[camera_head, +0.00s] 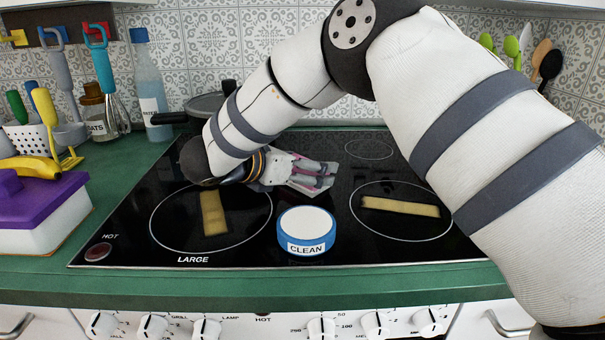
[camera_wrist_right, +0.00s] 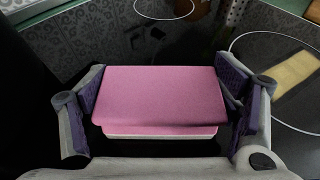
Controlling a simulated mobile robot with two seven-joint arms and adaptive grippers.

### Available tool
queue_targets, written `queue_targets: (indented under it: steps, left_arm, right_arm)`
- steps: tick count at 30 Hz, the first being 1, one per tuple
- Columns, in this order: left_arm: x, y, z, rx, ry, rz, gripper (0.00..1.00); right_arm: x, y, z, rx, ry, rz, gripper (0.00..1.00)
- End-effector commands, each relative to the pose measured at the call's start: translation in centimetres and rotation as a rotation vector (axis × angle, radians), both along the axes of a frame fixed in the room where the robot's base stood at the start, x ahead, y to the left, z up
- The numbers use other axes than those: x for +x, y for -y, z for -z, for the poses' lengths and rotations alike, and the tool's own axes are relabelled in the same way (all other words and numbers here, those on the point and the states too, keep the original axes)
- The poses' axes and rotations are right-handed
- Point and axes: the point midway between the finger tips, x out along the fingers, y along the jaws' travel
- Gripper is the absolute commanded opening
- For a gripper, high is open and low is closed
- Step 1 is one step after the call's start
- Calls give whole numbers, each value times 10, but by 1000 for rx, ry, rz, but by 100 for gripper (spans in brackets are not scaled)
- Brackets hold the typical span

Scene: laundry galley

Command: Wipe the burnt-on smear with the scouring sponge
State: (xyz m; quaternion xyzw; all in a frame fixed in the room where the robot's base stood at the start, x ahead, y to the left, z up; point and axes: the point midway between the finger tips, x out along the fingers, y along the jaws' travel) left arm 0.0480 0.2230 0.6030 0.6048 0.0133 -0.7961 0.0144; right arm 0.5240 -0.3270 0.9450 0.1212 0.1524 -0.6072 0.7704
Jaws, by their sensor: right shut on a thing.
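My right gripper (camera_head: 312,175) reaches over the middle of the black glass hob (camera_head: 260,258) and is shut on the pink scouring sponge. In the right wrist view the sponge (camera_wrist_right: 162,97) lies between the two fingers of the gripper (camera_wrist_right: 168,110), with a pale layer along its near edge. A tan, strip-shaped smear (camera_head: 213,213) lies in the left front ring, and another tan strip (camera_head: 400,206) lies in the right front ring. One strip (camera_wrist_right: 294,78) shows at the right of the wrist view, apart from the sponge. My left gripper is not in view.
A round blue-and-white tub (camera_head: 306,230) marked CLEAN stands between the front rings. A dark lidded pan (camera_head: 208,102) stands behind my forearm. A round HOT indicator (camera_head: 98,252) is at the front-left corner.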

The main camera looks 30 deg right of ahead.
Motion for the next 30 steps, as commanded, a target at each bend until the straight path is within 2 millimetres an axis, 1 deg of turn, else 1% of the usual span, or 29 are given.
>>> queue_targets:
  steps: [1,3,4,5,22,26,30]
  left_arm:
    - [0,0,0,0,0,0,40]
    - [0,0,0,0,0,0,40]
    - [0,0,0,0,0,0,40]
    - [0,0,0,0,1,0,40]
    - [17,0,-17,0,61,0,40]
    - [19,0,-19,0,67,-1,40]
    - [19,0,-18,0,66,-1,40]
  right_arm:
    - [0,0,1,1,-1,0,65]
    - [0,0,1,1,-1,0,53]
    - [0,0,0,1,-1,0,53]
    - [0,0,0,1,-1,0,49]
    - [0,0,-46,1,4,1,48]
    - [0,0,-51,0,2,1,48]
    - [0,0,-50,1,-2,1,48]
